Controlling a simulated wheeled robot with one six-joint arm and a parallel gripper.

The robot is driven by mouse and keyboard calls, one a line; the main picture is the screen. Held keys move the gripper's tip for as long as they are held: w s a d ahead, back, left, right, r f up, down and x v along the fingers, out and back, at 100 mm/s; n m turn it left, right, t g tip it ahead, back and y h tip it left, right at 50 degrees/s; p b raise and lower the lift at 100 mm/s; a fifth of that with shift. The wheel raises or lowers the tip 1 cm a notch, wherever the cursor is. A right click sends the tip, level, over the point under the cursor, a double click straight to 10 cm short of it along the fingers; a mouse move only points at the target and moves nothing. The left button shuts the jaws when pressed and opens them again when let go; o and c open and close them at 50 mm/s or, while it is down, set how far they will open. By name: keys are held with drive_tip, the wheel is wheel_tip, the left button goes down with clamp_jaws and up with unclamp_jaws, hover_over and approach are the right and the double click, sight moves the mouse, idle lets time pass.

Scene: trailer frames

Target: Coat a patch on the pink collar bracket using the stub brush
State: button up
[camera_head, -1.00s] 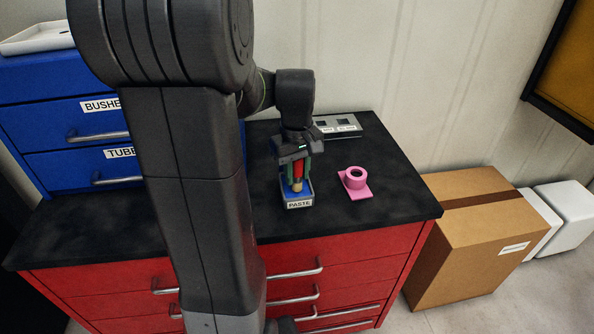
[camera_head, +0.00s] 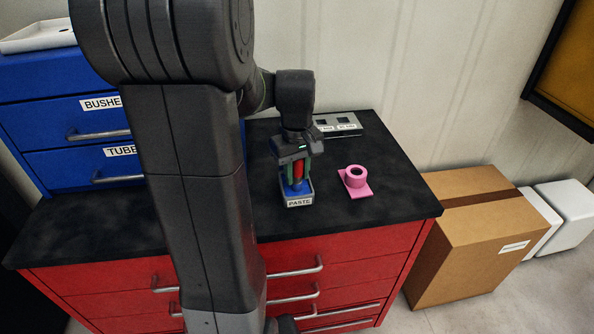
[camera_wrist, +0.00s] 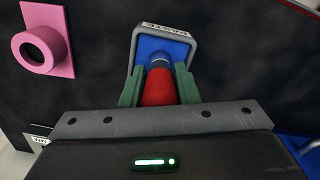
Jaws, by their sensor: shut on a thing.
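My gripper (camera_head: 297,172) is shut on the red handle of the stub brush (camera_head: 298,175). In the wrist view the red handle (camera_wrist: 159,88) lies between the green fingers (camera_wrist: 159,86). The brush points down into the paste tray (camera_head: 300,203), a small grey-rimmed box with a blue inside and a PASTE label. The brush tip is down at the blue, and its bristles are hidden. The pink collar bracket (camera_head: 355,181), a flat plate with a raised ring, lies on the black top to the right of the tray. It also shows at the upper left of the wrist view (camera_wrist: 43,40).
A grey holder with square holes and labels (camera_head: 338,125) stands at the back of the black worktop (camera_head: 395,185). Blue drawers (camera_head: 60,120) stand at the left. A cardboard box (camera_head: 470,235) is on the floor at the right. The worktop around the bracket is clear.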

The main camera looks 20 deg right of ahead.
idle(0.6)
wheel_tip(320, 180, up, 7)
drive_tip(key=p, duration=0.6)
drive_tip(key=shift+f, duration=0.1)
idle(0.7)
